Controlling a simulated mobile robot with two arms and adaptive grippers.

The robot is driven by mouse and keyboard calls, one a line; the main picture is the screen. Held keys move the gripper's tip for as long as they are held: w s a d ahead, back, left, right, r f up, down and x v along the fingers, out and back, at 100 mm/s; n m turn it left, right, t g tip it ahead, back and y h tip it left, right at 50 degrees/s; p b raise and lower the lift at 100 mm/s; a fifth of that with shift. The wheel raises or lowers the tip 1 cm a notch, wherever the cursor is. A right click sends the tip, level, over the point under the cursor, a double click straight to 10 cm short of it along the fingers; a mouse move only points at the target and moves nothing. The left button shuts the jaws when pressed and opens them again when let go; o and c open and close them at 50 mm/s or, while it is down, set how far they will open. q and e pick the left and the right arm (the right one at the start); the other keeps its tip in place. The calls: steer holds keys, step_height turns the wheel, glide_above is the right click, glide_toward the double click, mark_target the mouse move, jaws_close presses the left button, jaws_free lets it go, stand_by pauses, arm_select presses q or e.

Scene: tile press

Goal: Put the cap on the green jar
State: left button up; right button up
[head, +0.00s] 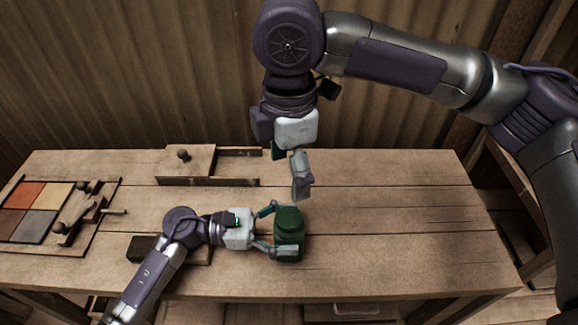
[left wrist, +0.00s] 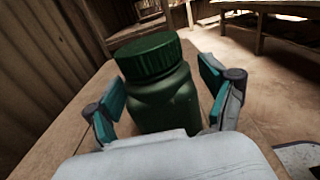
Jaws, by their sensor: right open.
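The green jar (head: 290,244) stands upright on the table, in front of my left gripper. In the left wrist view the jar body (left wrist: 165,102) is dark green with a rounded shoulder. The ribbed green cap (left wrist: 148,57) sits on its top and looks level; the cap (head: 289,218) also shows in the head view. How tightly it sits cannot be told. My right gripper (head: 290,172) is open and empty, pointing down above and behind the jar.
A wooden drawer box (head: 190,163) with a knob stands at the back. A tray with coloured tiles (head: 25,196) and a small press (head: 80,213) lie at the left. A dark block (head: 143,248) is beside my left arm. The table's right side is clear.

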stand_by(0.3)
arm_select(q)
steer(key=a, duration=1.2)
steer(key=shift+s, duration=0.1)
